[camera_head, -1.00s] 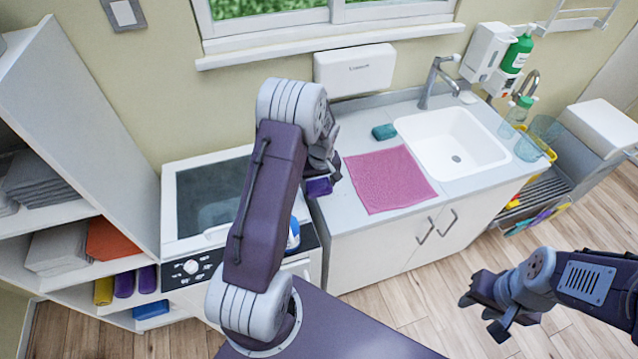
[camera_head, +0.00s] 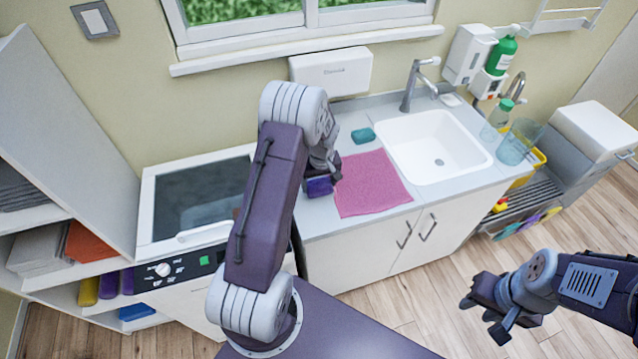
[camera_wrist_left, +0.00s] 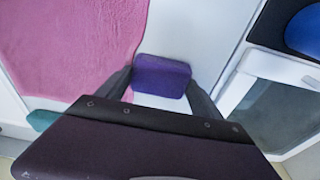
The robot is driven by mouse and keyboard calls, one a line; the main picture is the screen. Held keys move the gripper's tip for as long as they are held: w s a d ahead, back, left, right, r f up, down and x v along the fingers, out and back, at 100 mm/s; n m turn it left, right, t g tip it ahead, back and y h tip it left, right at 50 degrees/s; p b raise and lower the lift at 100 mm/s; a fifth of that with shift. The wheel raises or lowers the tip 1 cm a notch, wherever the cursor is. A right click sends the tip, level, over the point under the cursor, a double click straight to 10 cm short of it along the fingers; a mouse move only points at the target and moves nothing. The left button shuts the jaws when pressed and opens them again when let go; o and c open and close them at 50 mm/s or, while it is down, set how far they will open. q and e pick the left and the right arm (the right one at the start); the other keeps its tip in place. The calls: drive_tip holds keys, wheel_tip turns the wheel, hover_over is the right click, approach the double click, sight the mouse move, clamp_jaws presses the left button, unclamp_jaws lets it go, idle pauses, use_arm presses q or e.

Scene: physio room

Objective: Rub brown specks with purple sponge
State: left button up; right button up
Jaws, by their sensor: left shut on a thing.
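The purple sponge (camera_head: 319,187) is held in my left gripper (camera_head: 324,180), at the left end of the counter beside the pink cloth. In the left wrist view the sponge (camera_wrist_left: 162,76) sits between the two fingertips of my left gripper (camera_wrist_left: 160,80), over the white counter top. I cannot tell whether it touches the counter. My right gripper (camera_head: 492,308) hangs over the floor at the lower right; I cannot tell how far its fingers are apart. No brown specks can be made out on the counter in these frames.
The pink cloth (camera_head: 370,184) lies flat on the counter, with a teal sponge (camera_head: 363,135) behind it. A white sink (camera_head: 434,148) is to the right. An appliance with a dark glass top (camera_head: 200,196) stands left of the counter, near open shelves (camera_head: 70,130).

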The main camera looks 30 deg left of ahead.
use_arm(q)
wheel_tip(320, 180, up, 2)
drive_tip(key=shift+w+r+p, duration=0.1)
drive_tip(key=shift+r+p, duration=0.05)
drive_tip(key=shift+p, duration=0.15)
drive_tip(key=shift+s+a+r+p, duration=0.1)
drive_tip(key=shift+s+r+p, duration=0.15)
drive_tip(key=shift+r+p, duration=0.3)
drive_tip(key=shift+s+a+r+p, duration=0.1)
drive_tip(key=shift+s+r+p, duration=0.2)
drive_tip(key=shift+r, duration=0.4)
drive_tip(key=shift+w+d+r+p, duration=0.1)
drive_tip(key=shift+w+r+p, duration=0.05)
drive_tip(key=shift+r+p, duration=0.35)
drive_tip(key=shift+w+r+p, duration=0.15)
drive_tip(key=shift+r+p, duration=0.3)
drive_tip(key=shift+r, duration=0.05)
drive_tip(key=shift+r+p, duration=0.4)
drive_tip(key=shift+r, duration=0.15)
drive_tip(key=shift+s, duration=0.15)
